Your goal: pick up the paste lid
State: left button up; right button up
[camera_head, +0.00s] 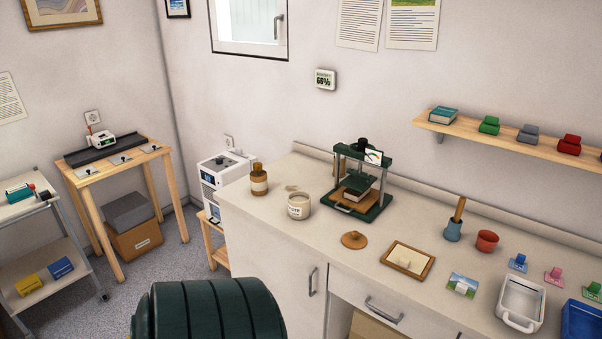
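A round brown lid with a small knob (354,240) lies on the pale counter (325,255), in front of the green press. It appears to be the paste lid. A cream jar with a printed label (299,206) stands to its left and farther back; its top looks open and pale inside. The lid lies apart from the jar and nothing touches it from above. Neither of my grippers is in view.
A green press (372,204) stands behind the lid. A brown bottle (259,181) is left of the jar. A wooden tray (404,272) lies right of the lid, with a blue cup (453,231) and red pot (486,241) beyond. The counter around the lid is clear.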

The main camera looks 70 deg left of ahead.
aim_at(354, 240)
jog(key=u, duration=2.15)
